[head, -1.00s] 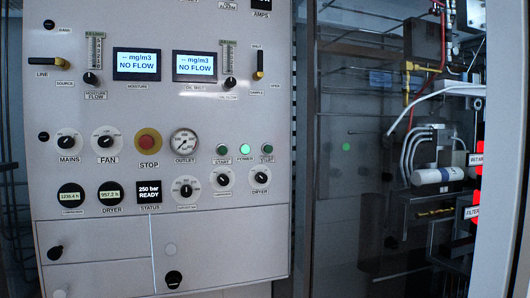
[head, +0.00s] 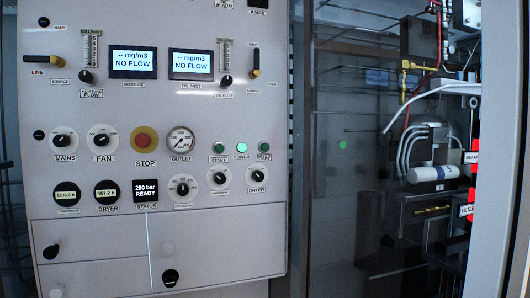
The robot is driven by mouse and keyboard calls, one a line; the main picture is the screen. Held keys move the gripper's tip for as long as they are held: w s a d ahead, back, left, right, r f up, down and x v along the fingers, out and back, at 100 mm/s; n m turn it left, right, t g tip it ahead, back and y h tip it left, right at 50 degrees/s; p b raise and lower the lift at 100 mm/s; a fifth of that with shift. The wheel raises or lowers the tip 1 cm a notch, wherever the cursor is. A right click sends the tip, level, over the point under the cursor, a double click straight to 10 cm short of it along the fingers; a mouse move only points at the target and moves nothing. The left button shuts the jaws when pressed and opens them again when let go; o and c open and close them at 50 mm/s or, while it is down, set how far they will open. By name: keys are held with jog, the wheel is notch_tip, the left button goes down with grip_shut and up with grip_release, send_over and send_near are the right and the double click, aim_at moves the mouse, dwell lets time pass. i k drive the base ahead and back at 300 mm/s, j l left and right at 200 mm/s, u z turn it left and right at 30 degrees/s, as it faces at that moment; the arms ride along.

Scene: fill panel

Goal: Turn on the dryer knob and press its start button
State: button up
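The dryer knob (head: 258,176) is a black pointer knob on a white round dial at the right of the panel's lower control row, with a "DRYER" label under it. Above it sits a green start button (head: 264,147) with a small label that looks like "START". A second green start button (head: 219,147) is to its left, with a lit green power light (head: 241,148) between them. A similar knob (head: 219,178) stands left of the dryer knob. My gripper is not in view.
The grey panel (head: 210,112) also carries a red stop button (head: 145,141), mains knob (head: 65,140), fan knob (head: 102,138) and several gauges. The status screen (head: 146,190) reads "250 bar READY". Glass and pipework with a white cylinder (head: 433,173) lie to the right.

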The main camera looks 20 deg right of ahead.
aim_at(257, 176)
jog(key=i+l+u, duration=0.2)
jog(key=u, duration=0.25)
jog(key=i+l+u, duration=0.25)
jog(key=u, duration=0.2)
jog(key=k+l, duration=0.05)
